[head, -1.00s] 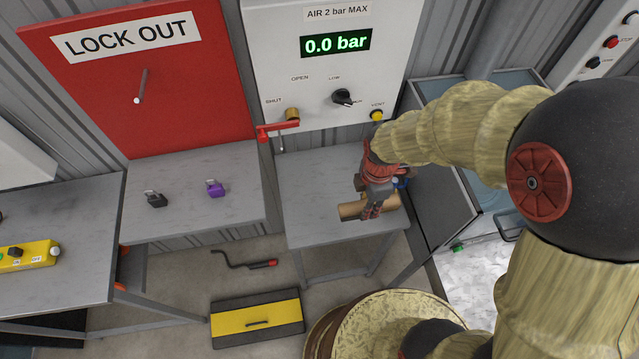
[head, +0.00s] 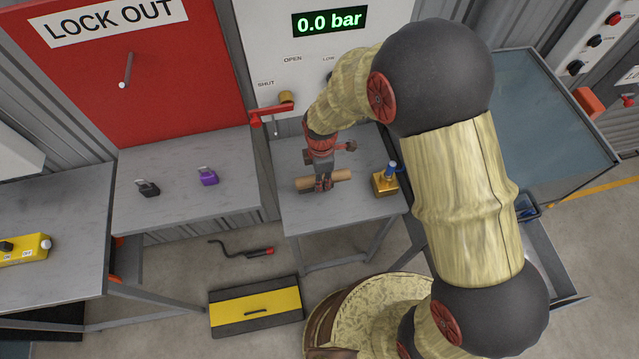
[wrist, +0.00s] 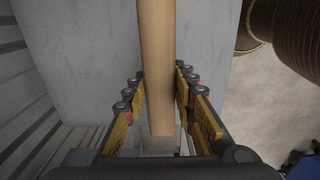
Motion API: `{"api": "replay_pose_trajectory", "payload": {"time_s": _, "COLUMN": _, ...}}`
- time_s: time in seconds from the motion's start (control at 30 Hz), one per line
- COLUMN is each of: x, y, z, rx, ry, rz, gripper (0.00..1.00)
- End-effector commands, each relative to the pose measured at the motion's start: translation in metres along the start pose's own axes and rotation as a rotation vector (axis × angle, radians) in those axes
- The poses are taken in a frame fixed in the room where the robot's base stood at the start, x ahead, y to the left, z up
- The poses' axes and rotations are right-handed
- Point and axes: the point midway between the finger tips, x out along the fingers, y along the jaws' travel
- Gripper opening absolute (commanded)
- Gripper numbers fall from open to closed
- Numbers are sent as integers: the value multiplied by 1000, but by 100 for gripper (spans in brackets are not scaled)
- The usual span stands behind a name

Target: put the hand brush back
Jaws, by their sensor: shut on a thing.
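The hand brush (head: 340,176) shows only as a plain tan wooden bar; I cannot make out bristles. It lies crosswise at my gripper, over the small grey table (head: 300,222) under the gauge panel. My gripper (head: 323,184) points down and is shut on the bar, with part of the bar sticking out on each side. In the wrist view the bar (wrist: 156,60) runs lengthwise between the two finger pads. I cannot tell whether it touches the tabletop.
A brass block with a blue top (head: 385,183) stands at the table's right edge. A red-handled valve (head: 270,115) juts out above the table's back left. Black and purple padlocks (head: 207,177) lie on the left table. A yellow-and-black case (head: 256,309) is on the floor.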

Motion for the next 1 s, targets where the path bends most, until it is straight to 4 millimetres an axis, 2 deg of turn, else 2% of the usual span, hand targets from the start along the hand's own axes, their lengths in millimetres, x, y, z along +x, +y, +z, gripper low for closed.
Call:
{"api": "replay_pose_trajectory", "payload": {"time_s": 0.3, "x": 36, "y": 3, "z": -4, "rx": 0, "ry": 0, "rz": -2, "gripper": 0}}
{"api": "replay_pose_trajectory", "payload": {"time_s": 0.7, "x": 40, "y": 3, "z": -4, "rx": 0, "ry": 0, "rz": 0, "gripper": 0}}
{"api": "replay_pose_trajectory", "payload": {"time_s": 0.73, "x": 39, "y": 3, "z": -4, "rx": 0, "ry": 0, "rz": 0, "gripper": 28}}
{"api": "replay_pose_trajectory", "payload": {"time_s": 1.0, "x": 39, "y": 3, "z": -4, "rx": 0, "ry": 0, "rz": 0, "gripper": 44}}
